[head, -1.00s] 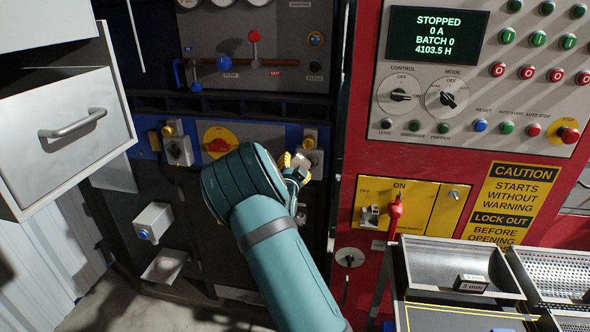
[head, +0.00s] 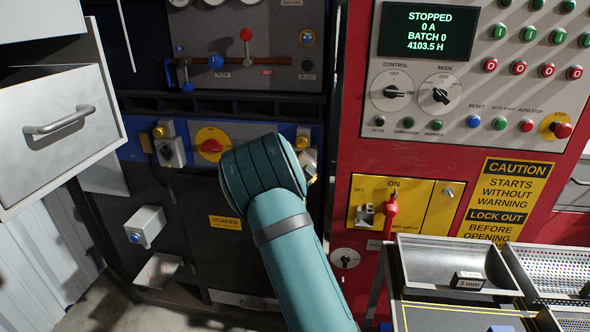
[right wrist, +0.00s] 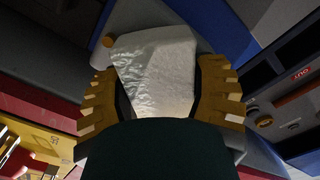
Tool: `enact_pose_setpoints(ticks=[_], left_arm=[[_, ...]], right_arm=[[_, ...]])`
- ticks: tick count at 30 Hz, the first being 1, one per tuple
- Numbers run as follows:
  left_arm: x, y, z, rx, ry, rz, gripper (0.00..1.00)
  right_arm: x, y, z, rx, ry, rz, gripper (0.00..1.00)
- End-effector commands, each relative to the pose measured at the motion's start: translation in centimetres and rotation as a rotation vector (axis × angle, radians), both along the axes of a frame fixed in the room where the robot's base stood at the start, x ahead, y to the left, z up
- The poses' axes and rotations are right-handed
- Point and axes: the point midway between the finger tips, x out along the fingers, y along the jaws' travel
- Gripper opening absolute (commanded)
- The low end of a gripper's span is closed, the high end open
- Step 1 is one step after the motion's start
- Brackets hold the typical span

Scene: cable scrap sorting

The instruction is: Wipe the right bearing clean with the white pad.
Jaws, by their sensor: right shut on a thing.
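The right bearing (head: 309,158) is a pale block with a yellow cap (head: 302,140) on the machine's blue strip, partly hidden behind my right arm in the head view. My right gripper (right wrist: 158,86) has its yellow fingers shut on the white pad (right wrist: 160,62), which looks crumpled and shiny in the right wrist view. The pad is at the bearing, whose cap (right wrist: 104,42) shows beside it; I cannot tell whether they touch. The bearing's face is mostly hidden, so its cleanness cannot be seen. My left gripper is not in view.
A similar left bearing (head: 170,150) and a red knob on a yellow disc (head: 211,145) sit left of my arm. A red control cabinet (head: 365,150) stands close on the right. An open drawer (head: 60,130) juts out at left; metal trays (head: 450,252) stand at lower right.

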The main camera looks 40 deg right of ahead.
Motion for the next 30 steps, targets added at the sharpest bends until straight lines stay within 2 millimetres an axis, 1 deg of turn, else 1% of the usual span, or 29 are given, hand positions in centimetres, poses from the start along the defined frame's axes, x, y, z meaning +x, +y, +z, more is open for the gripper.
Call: enact_pose_setpoints(ticks=[5, 15, 19, 25, 30], left_arm=[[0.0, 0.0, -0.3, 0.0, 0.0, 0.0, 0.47], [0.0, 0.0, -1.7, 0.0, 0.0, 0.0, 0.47], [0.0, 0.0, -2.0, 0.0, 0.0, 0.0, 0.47], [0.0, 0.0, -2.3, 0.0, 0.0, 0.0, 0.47], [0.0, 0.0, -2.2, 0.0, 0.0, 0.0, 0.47]], right_arm=[[-0.4, -0.3, 0.0, 0.0, -0.001, -0.001, 0.34], [-2.3, -2.2, -0.1, 0.001, -0.002, -0.001, 0.34], [-2.8, -2.6, 0.0, 0.0, -0.001, -0.001, 0.34], [-3.0, -2.5, 0.0, 0.001, -0.003, -0.001, 0.34], [-2.2, -2.0, 0.1, 0.0, -0.002, 0.003, 0.34]])
